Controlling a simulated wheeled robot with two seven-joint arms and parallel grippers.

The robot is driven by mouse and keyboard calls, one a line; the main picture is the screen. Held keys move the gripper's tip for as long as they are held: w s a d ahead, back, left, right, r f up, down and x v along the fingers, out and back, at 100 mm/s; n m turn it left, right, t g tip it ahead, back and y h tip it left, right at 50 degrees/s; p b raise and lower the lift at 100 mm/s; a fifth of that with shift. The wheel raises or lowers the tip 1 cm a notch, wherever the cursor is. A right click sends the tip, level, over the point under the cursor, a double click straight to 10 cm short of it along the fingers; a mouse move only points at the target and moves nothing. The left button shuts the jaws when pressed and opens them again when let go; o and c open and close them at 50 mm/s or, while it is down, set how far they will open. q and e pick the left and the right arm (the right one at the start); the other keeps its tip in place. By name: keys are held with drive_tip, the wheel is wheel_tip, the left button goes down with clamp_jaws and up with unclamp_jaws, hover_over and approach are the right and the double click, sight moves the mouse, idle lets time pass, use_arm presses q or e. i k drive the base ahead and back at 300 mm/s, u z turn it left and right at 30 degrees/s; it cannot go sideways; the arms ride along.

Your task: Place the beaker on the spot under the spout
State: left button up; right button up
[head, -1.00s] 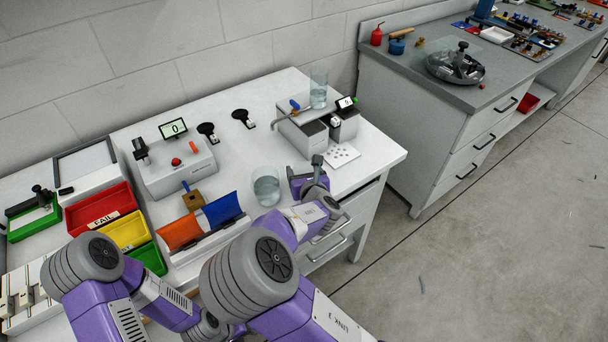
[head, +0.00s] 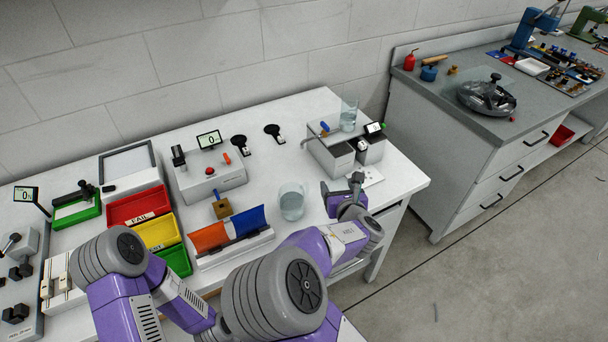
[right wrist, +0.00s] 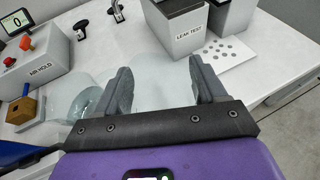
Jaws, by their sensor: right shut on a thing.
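My right gripper (head: 342,188) is over the front right part of the white table. In the right wrist view its two dark fingers (right wrist: 165,85) stand apart, shut on a clear beaker (right wrist: 165,72) whose faint glass is hard to make out. A round glass vessel with some water (head: 291,203) stands on the table left of the gripper, apart from it; it also shows in the right wrist view (right wrist: 85,102). A thin spout (head: 308,139) sticks out at the left of the leak test box (head: 328,157). The spot under it is not clearly visible. My left gripper is not in view.
A tall water-filled glass (head: 348,116) stands on the leak test box. A white plate with holes (right wrist: 225,50) lies in front of it. A bin with orange and blue parts (head: 232,246), a small brown block (head: 222,208) and a control box (head: 210,178) stand to the left.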

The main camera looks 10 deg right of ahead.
sight(303, 170)
drive_tip(key=k, duration=0.95)
drive_tip(key=z, duration=1.5)
drive_tip(key=i, duration=1.05)
drive_tip(key=u, duration=2.6)
